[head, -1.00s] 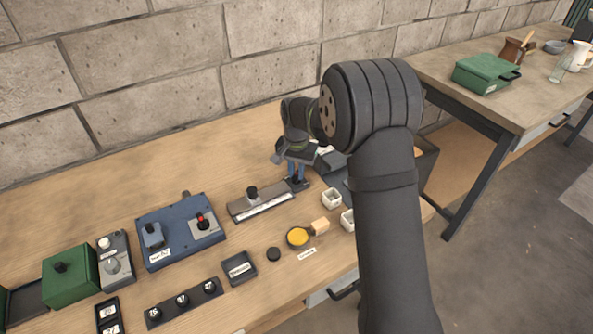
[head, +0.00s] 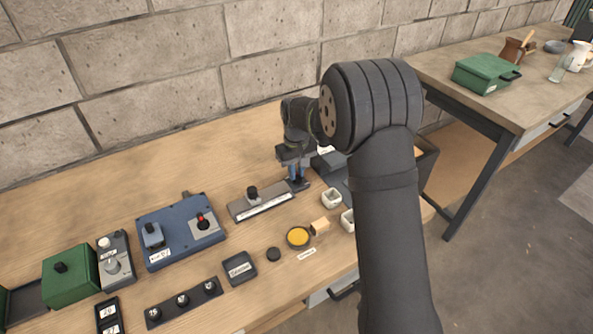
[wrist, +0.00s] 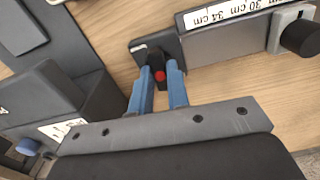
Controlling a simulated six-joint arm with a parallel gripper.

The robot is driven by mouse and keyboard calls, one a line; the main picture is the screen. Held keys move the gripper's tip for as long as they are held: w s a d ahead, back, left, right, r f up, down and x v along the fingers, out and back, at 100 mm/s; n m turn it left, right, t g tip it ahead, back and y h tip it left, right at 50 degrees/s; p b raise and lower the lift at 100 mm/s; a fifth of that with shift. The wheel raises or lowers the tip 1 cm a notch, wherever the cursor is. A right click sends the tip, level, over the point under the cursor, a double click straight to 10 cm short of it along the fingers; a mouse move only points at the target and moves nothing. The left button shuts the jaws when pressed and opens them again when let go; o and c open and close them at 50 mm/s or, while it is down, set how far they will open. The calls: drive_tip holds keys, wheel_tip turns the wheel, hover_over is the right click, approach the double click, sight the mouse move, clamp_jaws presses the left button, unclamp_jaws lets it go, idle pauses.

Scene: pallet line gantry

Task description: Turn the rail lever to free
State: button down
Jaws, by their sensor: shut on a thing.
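The rail (head: 255,209) is a grey bar with a white ruler strip, lying on the workbench; it also shows in the wrist view (wrist: 230,45). A slider with a black knob (wrist: 300,38) sits on it. At the rail's right end in the head view is a small dark plate (wrist: 172,45) bearing the rail lever (wrist: 158,60), black with a red spot. My gripper (head: 298,178) is shut on the lever, its blue fingers on either side of it in the wrist view (wrist: 159,72). The fingers partly hide the lever, and its pointing direction is hard to tell.
A blue control box (head: 180,230) and green box (head: 70,273) stand left. A dark device (wrist: 70,95) is close beside my gripper. The bench behind the rail is clear.

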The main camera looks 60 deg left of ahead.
sight(297, 174)
drive_tip(key=shift+n, duration=0.4)
drive_tip(key=c, duration=1.4)
unclamp_jaws()
wheel_tip(297, 174, up, 18)
drive_tip(key=shift+f, duration=0.25)
drive_tip(key=shift+f, duration=0.1)
wheel_tip(297, 174, down, 17)
drive_tip(key=shift+f, duration=0.15)
